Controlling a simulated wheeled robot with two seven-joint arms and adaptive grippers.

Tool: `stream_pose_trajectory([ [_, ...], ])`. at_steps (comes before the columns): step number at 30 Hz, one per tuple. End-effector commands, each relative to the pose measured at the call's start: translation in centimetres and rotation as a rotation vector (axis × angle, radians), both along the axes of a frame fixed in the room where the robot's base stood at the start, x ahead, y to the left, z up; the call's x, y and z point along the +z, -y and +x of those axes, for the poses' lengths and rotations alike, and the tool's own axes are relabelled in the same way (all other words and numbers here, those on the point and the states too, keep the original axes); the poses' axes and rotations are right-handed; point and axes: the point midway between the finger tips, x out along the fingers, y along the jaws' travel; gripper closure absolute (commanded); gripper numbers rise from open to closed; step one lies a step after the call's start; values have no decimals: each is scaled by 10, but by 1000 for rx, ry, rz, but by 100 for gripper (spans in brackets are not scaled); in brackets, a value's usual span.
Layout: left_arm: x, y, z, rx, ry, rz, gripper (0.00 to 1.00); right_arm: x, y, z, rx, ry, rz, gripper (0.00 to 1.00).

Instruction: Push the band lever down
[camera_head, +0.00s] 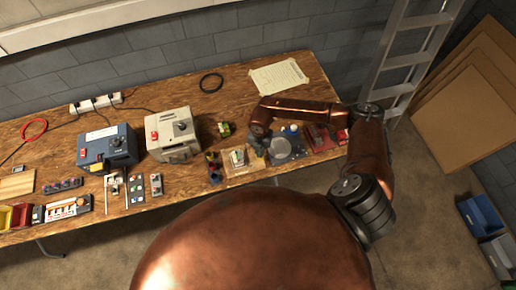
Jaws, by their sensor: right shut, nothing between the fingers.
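My right gripper (258,149) is small in the picture and points down over the bench, with its fingers shut and empty. It is just right of a small pale device (238,157) on a light wooden board (241,170), and left of a blue unit (285,134) with a round grey disc. I cannot make out which part is the band lever; it is too small or hidden by the gripper. I cannot tell whether the fingertips touch anything. My left gripper is not in view.
A blue box (117,143) and a beige box (173,146) stand to the left on the wooden bench (205,108). Red parts (322,138) lie right of the blue unit. Paper (279,77) and a black cable ring (211,83) lie behind. A ladder (407,60) stands right.

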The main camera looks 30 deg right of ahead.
Motion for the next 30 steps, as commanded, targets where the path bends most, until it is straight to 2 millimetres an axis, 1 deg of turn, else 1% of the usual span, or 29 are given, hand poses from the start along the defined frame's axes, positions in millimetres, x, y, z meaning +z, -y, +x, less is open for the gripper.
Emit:
stream_pose_trajectory([
  [1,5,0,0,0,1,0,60,6,0,0,0,1,1,100],
  [18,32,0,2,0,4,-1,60,42,0,0,1,1,1,100],
  [30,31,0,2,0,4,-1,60,42,0,0,1,-1,1,100],
])
